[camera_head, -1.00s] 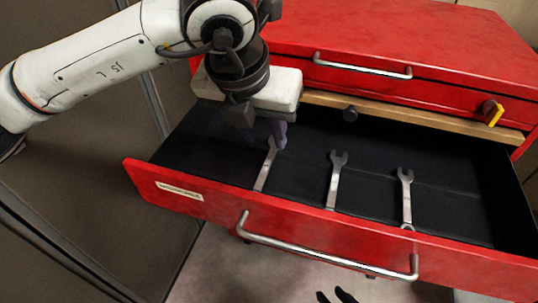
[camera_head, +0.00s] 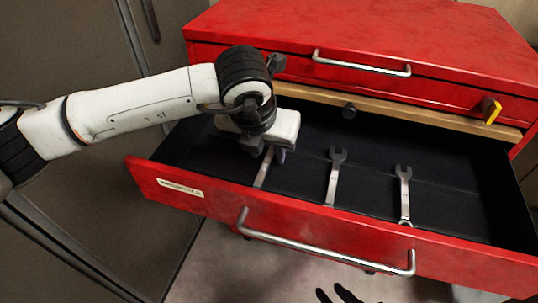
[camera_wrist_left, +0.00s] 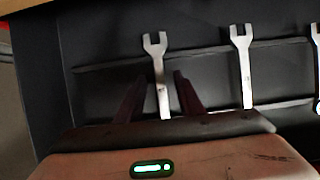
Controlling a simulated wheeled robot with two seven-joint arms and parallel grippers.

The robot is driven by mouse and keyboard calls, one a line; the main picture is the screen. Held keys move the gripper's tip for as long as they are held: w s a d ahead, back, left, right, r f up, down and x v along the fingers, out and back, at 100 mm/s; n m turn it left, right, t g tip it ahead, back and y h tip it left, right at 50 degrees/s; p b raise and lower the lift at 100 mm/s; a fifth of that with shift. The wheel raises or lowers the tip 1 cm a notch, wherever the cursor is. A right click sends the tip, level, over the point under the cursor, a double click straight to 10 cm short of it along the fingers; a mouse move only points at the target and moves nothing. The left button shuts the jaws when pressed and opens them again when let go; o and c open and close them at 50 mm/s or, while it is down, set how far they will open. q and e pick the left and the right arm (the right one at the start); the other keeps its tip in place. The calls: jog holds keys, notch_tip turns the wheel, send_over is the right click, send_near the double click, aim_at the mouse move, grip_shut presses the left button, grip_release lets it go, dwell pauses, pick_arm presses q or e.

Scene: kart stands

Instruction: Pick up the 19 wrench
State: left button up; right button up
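Three silver open-ended wrenches lie in the open drawer: a left one (camera_head: 263,172), a middle one (camera_head: 335,178) and a right one (camera_head: 404,195). No size marking is readable, so I cannot tell which is the 19. My left gripper (camera_head: 269,156) is low in the drawer over the left wrench and hides its upper end. In the left wrist view, its two dark fingers (camera_wrist_left: 160,77) are apart, one on each side of the left wrench (camera_wrist_left: 158,65). The middle wrench (camera_wrist_left: 242,65) stands clear to the right. My right gripper's dark fingertips (camera_head: 336,294) show apart at the bottom edge.
The red drawer front (camera_head: 310,225) has a metal handle (camera_head: 320,250). Above the drawer are a wooden strip (camera_head: 400,117), a closed red drawer and a yellow-black knob (camera_head: 491,110). The drawer floor between the wrenches is bare.

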pick_arm(q)
jog(key=shift+f+b, duration=0.2)
jog(key=shift+b, duration=0.45)
dwell(0.4)
grip_shut()
